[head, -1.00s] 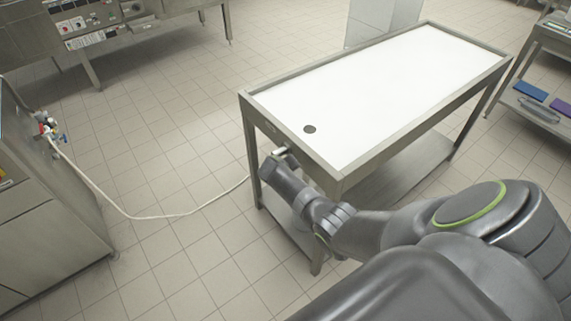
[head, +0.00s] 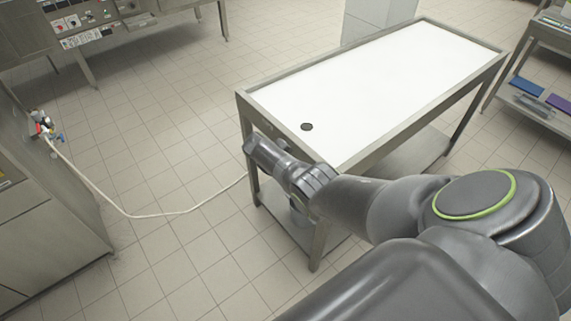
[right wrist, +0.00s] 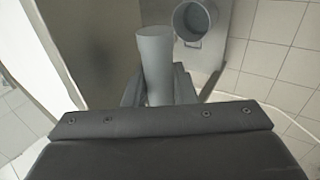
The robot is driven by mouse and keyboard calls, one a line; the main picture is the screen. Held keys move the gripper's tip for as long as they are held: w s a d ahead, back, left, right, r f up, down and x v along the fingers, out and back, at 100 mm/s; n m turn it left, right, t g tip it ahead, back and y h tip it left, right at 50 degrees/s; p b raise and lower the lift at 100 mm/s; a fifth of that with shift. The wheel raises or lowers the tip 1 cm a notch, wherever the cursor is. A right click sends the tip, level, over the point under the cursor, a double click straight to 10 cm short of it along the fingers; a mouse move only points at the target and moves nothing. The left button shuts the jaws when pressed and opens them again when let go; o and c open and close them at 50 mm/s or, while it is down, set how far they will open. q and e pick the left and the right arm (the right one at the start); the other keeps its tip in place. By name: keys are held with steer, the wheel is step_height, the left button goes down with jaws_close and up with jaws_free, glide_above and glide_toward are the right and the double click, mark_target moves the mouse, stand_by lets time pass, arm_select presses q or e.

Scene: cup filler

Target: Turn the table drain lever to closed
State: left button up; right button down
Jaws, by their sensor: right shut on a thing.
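The table (head: 345,160) has a pale top with a dark round drain hole (head: 307,127) near its left end. My right arm reaches to that end, and my right gripper (head: 256,150) is below the rim there. In the right wrist view, a smooth grey rounded handle, the drain lever (right wrist: 154,52), stands between the fingers of my right gripper (right wrist: 158,88), which is shut on it. The lever's pivot is hidden, and in the head view my arm covers the lever. My left gripper is in neither view.
An open grey pipe end (right wrist: 194,20) is close beside the lever. A white hose (head: 160,216) runs over the tiled floor from taps (head: 45,127) on a left cabinet to the table. A lower shelf (head: 410,155) lies under the tabletop.

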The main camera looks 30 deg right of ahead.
steer(key=c, duration=1.2)
jaws_free()
steer(key=shift+c, duration=0.2)
steer(key=shift+a+r+p, duration=0.3)
steer(key=shift+r+p, duration=0.1)
steer(key=shift+r, duration=0.2)
steer(key=p+v, duration=0.1)
steer(key=v, duration=1.5)
